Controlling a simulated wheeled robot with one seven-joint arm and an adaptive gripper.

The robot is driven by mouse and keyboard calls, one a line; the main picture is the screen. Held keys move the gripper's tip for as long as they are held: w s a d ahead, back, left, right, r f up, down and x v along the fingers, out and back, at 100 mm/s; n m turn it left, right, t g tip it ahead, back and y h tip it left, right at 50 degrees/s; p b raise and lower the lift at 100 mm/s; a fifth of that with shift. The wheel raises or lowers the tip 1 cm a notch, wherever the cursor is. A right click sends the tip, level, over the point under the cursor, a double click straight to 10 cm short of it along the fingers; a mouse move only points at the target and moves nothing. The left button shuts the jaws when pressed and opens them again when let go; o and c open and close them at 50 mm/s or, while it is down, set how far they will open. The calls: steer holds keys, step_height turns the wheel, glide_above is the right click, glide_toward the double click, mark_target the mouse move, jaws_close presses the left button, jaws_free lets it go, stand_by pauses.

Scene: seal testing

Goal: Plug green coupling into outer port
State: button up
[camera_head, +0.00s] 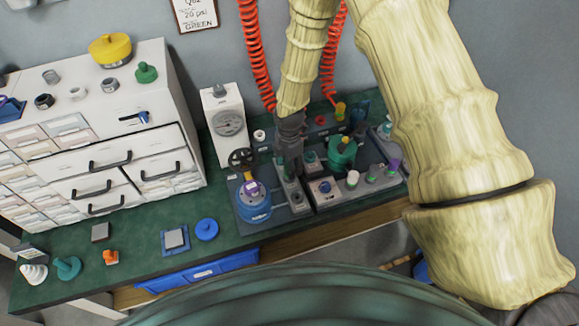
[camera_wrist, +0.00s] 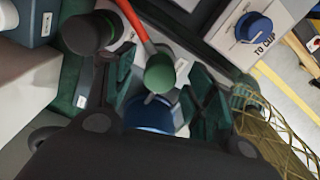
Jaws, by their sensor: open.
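My gripper (camera_head: 289,160) points down over the left part of the test bench in the head view, and its tips are partly hidden there. In the wrist view my gripper (camera_wrist: 158,88) is open, with its dark fingers spread. A round green end piece (camera_wrist: 160,72), which looks like the green coupling, shows between the fingers, and a red line runs up from it. I cannot tell whether the fingers touch it. A blue round part (camera_wrist: 150,113) lies just below it in the picture. I cannot tell which opening is the outer port.
A blue round vessel (camera_head: 253,207) and a white gauge stand (camera_head: 228,122) are left of my gripper. A green vessel (camera_head: 342,150) and several small fittings stand right. A white drawer cabinet (camera_head: 95,125) fills the left. Orange coiled hoses (camera_head: 256,50) hang behind.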

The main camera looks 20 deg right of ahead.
step_height(320, 180, up, 10)
steer(key=shift+r, duration=0.15)
stand_by(0.3)
stand_by(0.5)
